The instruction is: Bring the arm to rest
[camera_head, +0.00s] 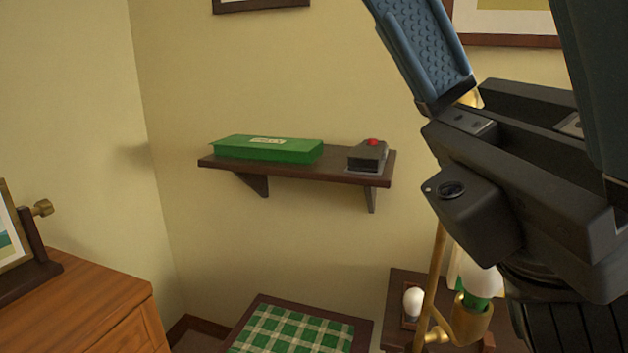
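My gripper (495,40) fills the right side of the head view, close to the camera, with its fingers pointing up. One blue, dimpled finger pad shows on the left and a dark finger on the right. A wide gap lies between them, and the wall and a picture frame show through it. I see nothing held in the visible part of the gap. The fingertips run past the top edge of the view.
A wall shelf (290,171) holds a green box (268,149) and a dark box with a red button (368,155). Below are a green plaid-topped piece (290,332), a side table (400,290) and a brass lamp (468,322) partly behind my gripper. A wooden dresser (75,300) stands left.

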